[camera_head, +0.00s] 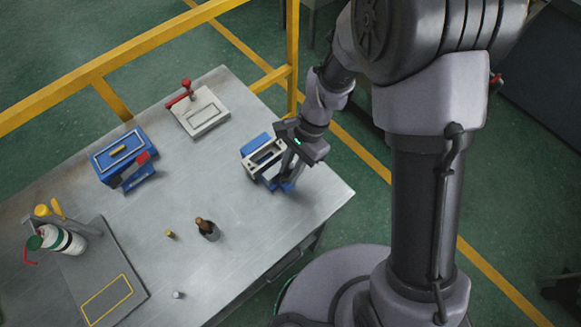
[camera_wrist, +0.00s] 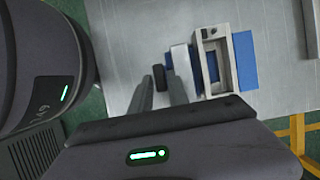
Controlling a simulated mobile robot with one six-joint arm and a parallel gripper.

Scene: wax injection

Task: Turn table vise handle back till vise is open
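The table vise (camera_head: 262,152), a grey and blue body, stands near the right end of the metal table. In the wrist view its grey frame (camera_wrist: 229,60) surrounds a long opening, with blue parts inside and beside it. A pale block (camera_wrist: 181,65) sits at its left side. A small dark piece, seemingly the vise handle (camera_wrist: 159,77), lies left of that block. My gripper (camera_wrist: 160,78) is at this handle, with its two fingers apart on either side of it. Contact with the handle cannot be made out. In the head view my gripper partly hides the vise's right side.
A yellow rail (camera_head: 140,50) runs behind.

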